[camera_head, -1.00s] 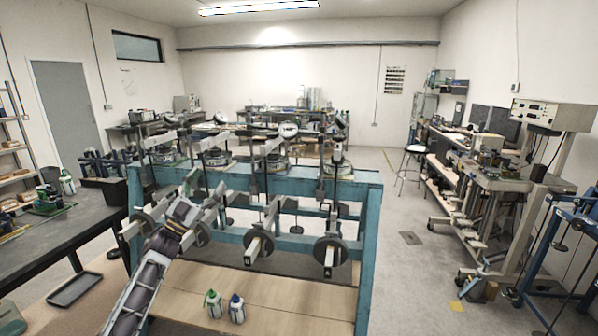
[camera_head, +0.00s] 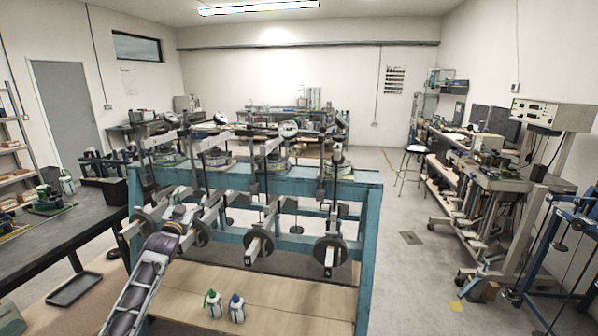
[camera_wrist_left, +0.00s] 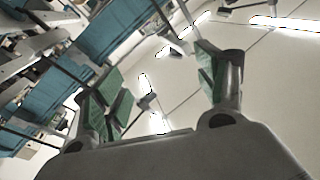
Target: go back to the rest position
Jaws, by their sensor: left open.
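My left arm comes in from the lower left in the head view. Its gripper (camera_head: 178,212) is in front of the left part of the blue lever frame (camera_head: 300,176). In the left wrist view the gripper (camera_wrist_left: 158,78) is open, with green pads apart and nothing between them. The lever frame also shows in that view, behind and left of the fingers (camera_wrist_left: 98,40). In the head view the frame's levers and round dark weights (camera_head: 330,251) stick out toward me. I cannot tell whether the gripper touches a lever. My right gripper is not in view.
Two small bottles, one green-capped (camera_head: 213,304) and one blue-capped (camera_head: 236,309), stand on the wooden board (camera_head: 285,292) below the frame. A dark bench (camera_head: 60,236) is at left, with a black tray (camera_head: 74,289) below it. Open floor (camera_head: 405,285) lies right of the frame.

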